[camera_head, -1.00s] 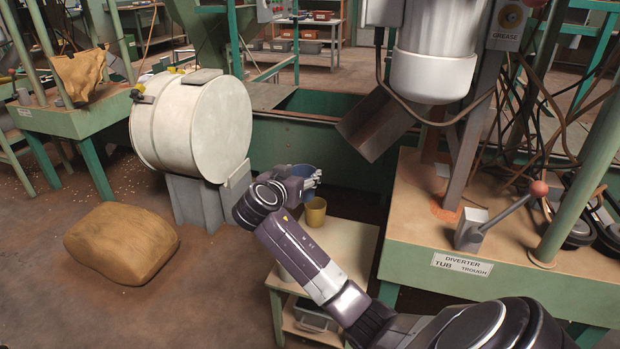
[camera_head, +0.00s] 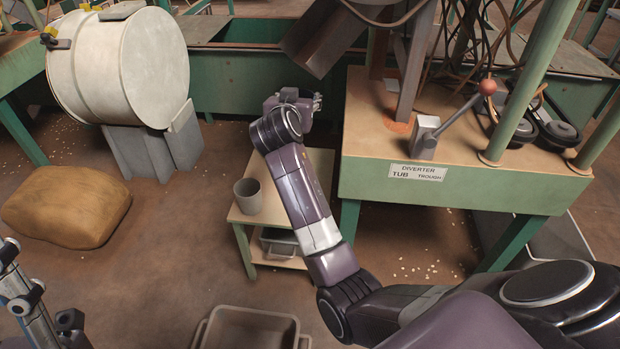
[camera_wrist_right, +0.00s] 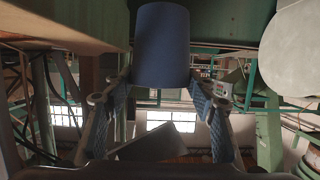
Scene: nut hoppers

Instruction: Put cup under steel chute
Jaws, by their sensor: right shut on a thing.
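My right gripper (camera_head: 314,103) is stretched out past the small side table, below the slanted metal chute (camera_head: 324,40). In the right wrist view the gripper (camera_wrist_right: 160,92) is shut on a blue cup (camera_wrist_right: 161,42), with a finger on each side of it. In the head view the blue cup is hidden by my wrist. I cannot tell whether the chute is the steel one. A grey cup (camera_head: 248,196) stands upright on the side table (camera_head: 270,212). Part of my left gripper (camera_head: 35,295) shows at the lower left; its jaws are unclear.
The green bench (camera_head: 445,190) with the diverter lever (camera_head: 455,120) stands right of my right arm. A white drum (camera_head: 125,68) and a brown sack (camera_head: 68,205) are at left. A grey bin (camera_head: 247,328) is at the bottom. Bare floor lies between sack and side table.

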